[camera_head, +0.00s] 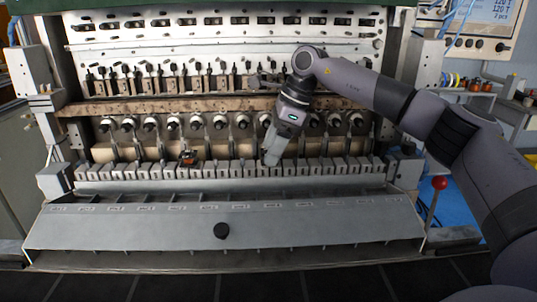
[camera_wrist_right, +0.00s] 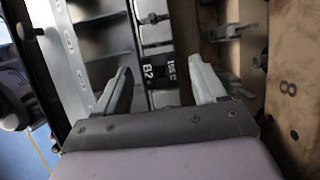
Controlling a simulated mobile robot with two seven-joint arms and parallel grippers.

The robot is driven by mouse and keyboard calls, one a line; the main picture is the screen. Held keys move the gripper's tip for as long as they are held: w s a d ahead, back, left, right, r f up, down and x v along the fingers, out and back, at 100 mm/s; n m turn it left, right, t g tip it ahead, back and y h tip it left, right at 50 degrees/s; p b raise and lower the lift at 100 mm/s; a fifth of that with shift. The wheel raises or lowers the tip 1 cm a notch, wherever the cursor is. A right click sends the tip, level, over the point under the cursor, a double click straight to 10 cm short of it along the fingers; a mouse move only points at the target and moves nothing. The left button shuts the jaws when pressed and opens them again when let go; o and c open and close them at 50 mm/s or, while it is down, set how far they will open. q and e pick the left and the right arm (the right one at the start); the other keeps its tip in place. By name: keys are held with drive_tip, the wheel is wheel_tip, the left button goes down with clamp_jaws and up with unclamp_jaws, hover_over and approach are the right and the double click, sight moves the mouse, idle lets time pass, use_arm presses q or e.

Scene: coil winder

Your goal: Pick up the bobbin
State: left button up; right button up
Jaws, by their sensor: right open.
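A small copper-coloured piece with dark ends, which looks like the bobbin (camera_head: 188,158), sits at the row of metal blocks on the winder, left of the middle. My right gripper (camera_head: 271,160) reaches down to the same row, to the right of the bobbin and apart from it. In the right wrist view its two fingers (camera_wrist_right: 162,88) are spread with nothing held between them. The bobbin cannot be made out in that view. My left gripper is not in view.
The coil winder's row of blocks (camera_head: 230,169) runs across the front, with a row of spindles (camera_head: 196,123) behind it. A red ball-topped lever (camera_head: 439,183) stands at right.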

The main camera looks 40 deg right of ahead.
drive_tip(key=shift+w+a+f, duration=0.1)
drive_tip(key=shift+a+f, duration=0.05)
drive_tip(key=shift+f, duration=0.45)
drive_tip(key=c, duration=1)
drive_tip(key=shift+c, duration=0.2)
drive_tip(key=shift+r, duration=0.1)
drive_tip(key=shift+r, duration=1.55)
drive_tip(key=shift+s+a+b, duration=0.2)
drive_tip(key=shift+s+b, duration=0.05)
drive_tip(key=shift+b, duration=0.15)
drive_tip(key=s+a+b, duration=0.1)
drive_tip(key=s+a, duration=0.1)
drive_tip(key=s, duration=0.2)
drive_tip(key=s+a+b, duration=0.1)
drive_tip(key=s+a, duration=0.2)
drive_tip(key=s, duration=0.2)
drive_tip(key=s+a+b, duration=0.1)
drive_tip(key=s+a, duration=0.2)
drive_tip(key=s, duration=0.1)
drive_tip(key=shift+s+r+b, duration=0.1)
drive_tip(key=shift+s+b, duration=0.05)
drive_tip(key=shift+b, duration=0.25)
drive_tip(key=shift+s+a, duration=0.4)
drive_tip(key=shift+s, duration=0.15)
drive_tip(key=shift+s+a, duration=0.1)
drive_tip(key=shift+s, duration=0.1)
